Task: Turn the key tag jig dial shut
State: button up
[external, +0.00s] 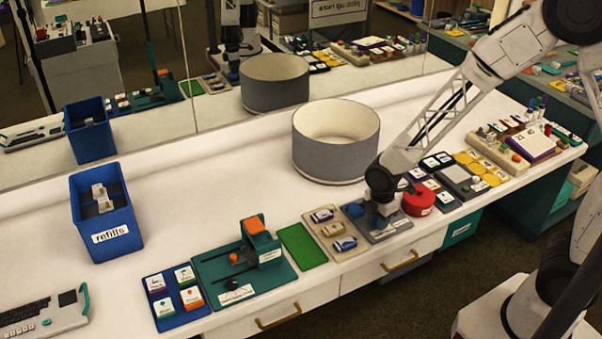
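My gripper (384,208) points down over a grey-blue plate (358,213) near the front edge of the white counter. This plate looks like the key tag jig, but I cannot read a label that confirms it. A small white label shows at its front right. The dial is not clearly visible; my gripper and wrist cover the middle of the plate. The fingers are small and dark here, so I cannot tell whether they are open or shut, or whether they touch anything.
A red round container (418,201) stands close to the right of my gripper. A tan tray (335,235) with several tags lies to the left. A large grey drum (335,152) stands behind. A green press (245,270) and blue refills bin (104,218) are farther left. A mirror lines the back.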

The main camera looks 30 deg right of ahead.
jog(key=shift+c, duration=1.1)
jog(key=shift+m, duration=0.6)
jog(key=o, duration=0.9)
jog(key=shift+r, duration=3.9)
